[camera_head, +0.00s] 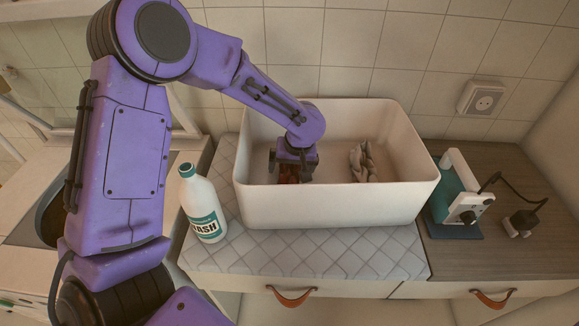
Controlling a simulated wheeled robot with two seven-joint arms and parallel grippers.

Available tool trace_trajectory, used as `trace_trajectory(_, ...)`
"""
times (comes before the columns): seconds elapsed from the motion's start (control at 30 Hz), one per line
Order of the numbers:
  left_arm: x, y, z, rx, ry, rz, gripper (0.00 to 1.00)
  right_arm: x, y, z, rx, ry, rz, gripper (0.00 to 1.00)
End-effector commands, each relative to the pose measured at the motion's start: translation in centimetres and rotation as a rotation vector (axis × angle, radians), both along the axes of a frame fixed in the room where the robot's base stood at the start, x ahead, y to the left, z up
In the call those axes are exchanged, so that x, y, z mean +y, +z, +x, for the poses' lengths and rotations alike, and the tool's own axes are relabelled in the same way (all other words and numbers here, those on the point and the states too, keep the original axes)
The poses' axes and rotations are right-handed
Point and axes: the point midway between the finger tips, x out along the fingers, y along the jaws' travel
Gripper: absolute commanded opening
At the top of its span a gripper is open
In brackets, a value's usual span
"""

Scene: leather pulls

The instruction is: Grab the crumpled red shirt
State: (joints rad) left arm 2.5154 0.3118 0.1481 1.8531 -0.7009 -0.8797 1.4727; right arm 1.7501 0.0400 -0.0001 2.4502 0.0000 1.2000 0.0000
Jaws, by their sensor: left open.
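My left gripper (292,167) reaches down into the left part of a white basin (340,207) and is open. A small patch of red cloth (289,175) shows at its fingers, low in the basin. The gripper and the basin's front wall hide most of this cloth, so its full shape cannot be seen. A crumpled pale grey-beige cloth (362,162) lies in the basin to the right of the gripper, apart from it. My right gripper is not in view.
A white bottle with a teal label (203,205) stands left of the basin on a quilted mat (330,262). A teal and white device (458,200) with a black cable and plug stands to the right. Tiled wall (350,40) is behind. Drawers with leather pulls (291,297) are below.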

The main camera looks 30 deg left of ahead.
Motion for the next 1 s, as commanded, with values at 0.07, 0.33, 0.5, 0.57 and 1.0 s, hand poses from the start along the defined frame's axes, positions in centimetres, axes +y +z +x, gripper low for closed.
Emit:
trace_trajectory(0.07,0.1,-0.4,0.0,-0.001,0.001,-0.001,1.00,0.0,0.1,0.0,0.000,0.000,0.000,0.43)
trace_trajectory(0.33,0.1,-0.4,0.1,-0.002,0.001,0.000,0.71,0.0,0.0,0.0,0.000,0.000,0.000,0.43)
trace_trajectory(0.5,0.1,-0.4,0.1,-0.002,0.000,0.000,0.34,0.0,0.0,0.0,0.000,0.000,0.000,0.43)
trace_trajectory(0.57,0.1,-0.4,0.1,-0.002,0.000,0.000,0.34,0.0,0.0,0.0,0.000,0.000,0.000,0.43)
trace_trajectory(1.0,0.1,5.9,0.2,-0.009,0.002,0.002,0.34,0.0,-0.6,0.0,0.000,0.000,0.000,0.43)
